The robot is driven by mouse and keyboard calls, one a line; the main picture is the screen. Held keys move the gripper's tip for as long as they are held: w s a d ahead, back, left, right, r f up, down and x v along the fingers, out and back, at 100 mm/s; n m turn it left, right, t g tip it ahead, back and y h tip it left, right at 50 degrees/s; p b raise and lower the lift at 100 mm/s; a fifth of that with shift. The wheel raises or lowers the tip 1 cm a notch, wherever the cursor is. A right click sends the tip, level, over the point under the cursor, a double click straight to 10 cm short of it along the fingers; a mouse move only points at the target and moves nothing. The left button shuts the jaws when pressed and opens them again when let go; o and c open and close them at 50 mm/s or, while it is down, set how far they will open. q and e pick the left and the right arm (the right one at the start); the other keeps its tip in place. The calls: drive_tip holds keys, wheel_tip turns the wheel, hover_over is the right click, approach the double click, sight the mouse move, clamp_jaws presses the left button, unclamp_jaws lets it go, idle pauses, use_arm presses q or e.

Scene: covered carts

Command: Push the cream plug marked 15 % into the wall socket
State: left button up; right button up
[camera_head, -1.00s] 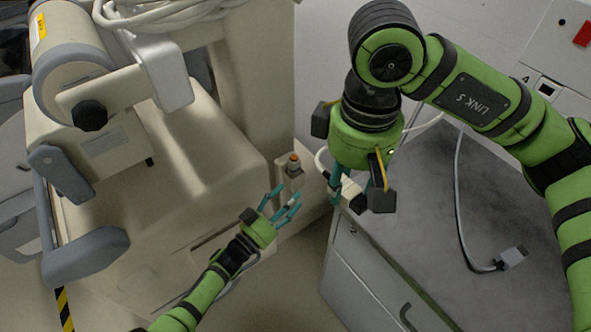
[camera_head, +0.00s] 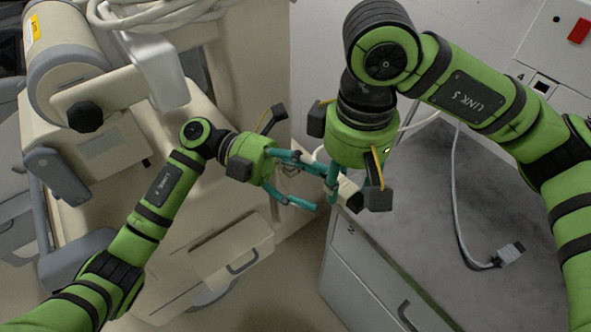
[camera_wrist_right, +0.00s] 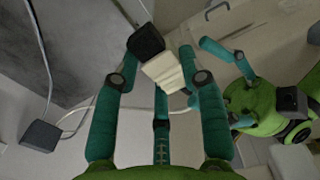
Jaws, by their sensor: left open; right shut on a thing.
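My right gripper (camera_head: 343,186) is shut on a cream plug (camera_head: 350,194) above the near left corner of the grey cart top. In the right wrist view the plug (camera_wrist_right: 163,72) sits between the teal fingers, with a dark block at its end. Its marking cannot be read. My left gripper (camera_head: 314,187) is open and empty just left of the plug, fingers pointing right. It also shows at the right of the right wrist view (camera_wrist_right: 222,75), apart from the plug.
A second, pale plug (camera_head: 508,255) on a grey cable lies on the grey cart top (camera_head: 420,215). A red block (camera_head: 579,31) is on the panel. A cream machine (camera_head: 105,150) stands at the left, with a handled front (camera_head: 215,270) low beside my left arm.

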use_arm(q)
drive_tip(key=shift+x, duration=2.15)
clamp_jaws()
use_arm(e)
drive_tip(key=o, duration=1.2)
drive_tip(key=shift+o, duration=0.2)
drive_tip(key=shift+r, duration=0.1)
